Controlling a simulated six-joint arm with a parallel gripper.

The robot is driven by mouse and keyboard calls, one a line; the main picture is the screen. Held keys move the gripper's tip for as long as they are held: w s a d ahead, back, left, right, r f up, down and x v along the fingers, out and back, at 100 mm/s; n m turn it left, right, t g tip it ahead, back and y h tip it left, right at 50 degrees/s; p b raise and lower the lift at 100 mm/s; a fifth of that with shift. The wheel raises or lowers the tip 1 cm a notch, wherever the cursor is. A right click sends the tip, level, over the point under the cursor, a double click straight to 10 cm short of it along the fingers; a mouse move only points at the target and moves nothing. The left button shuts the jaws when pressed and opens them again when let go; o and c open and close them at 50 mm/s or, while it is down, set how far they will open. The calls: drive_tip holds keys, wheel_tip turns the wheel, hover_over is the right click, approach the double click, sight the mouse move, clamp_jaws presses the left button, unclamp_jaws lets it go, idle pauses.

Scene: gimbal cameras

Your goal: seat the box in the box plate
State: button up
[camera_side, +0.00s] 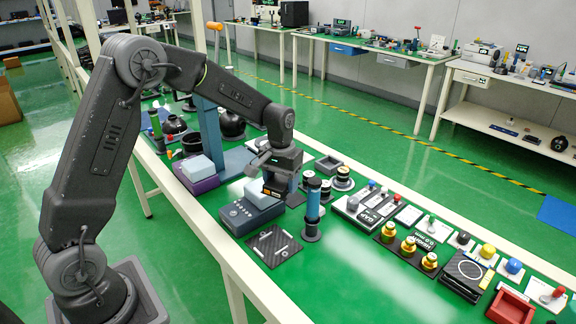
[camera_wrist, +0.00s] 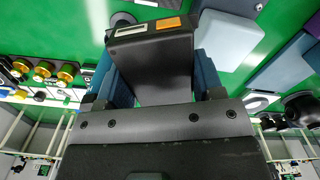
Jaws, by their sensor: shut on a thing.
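My gripper (camera_side: 279,172) is low over the work table and shut on a dark box. In the wrist view the dark box (camera_wrist: 155,70) sits between the two blue fingers of my gripper (camera_wrist: 162,82); its end face carries an orange patch and a white patch. In the side view the box (camera_side: 273,191) is partly hidden by the gripper, just beside a pale blue block. A dark flat plate (camera_side: 273,246) with white marks lies nearer the camera. A dark shallow square tray (camera_side: 328,165) lies behind the gripper. I cannot tell which of these is the box plate.
A pale blue block (camera_side: 263,188) rests on a grey-blue console (camera_side: 236,217) close to the gripper. An upright blue cylinder (camera_side: 313,205) stands to the right. Gold knobs (camera_side: 409,245) and a red tray (camera_side: 511,306) lie farther right. Green tabletop is clear at the front right.

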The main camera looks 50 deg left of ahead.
drive_tip(key=s+d+m, duration=0.3)
drive_tip(key=s+m, duration=0.1)
drive_tip(key=s, duration=0.1)
hover_over(274, 244)
wheel_tip(274, 244, down, 7)
drive_tip(key=shift+s+f, duration=0.1)
drive_tip(key=shift+f, duration=0.25)
drive_tip(key=shift+f, duration=2.9)
drive_tip(key=shift+f, duration=0.7)
drive_tip(key=shift+r, duration=0.2)
drive_tip(key=shift+r, duration=0.2)
drive_tip(key=shift+f, duration=0.3)
idle(0.9)
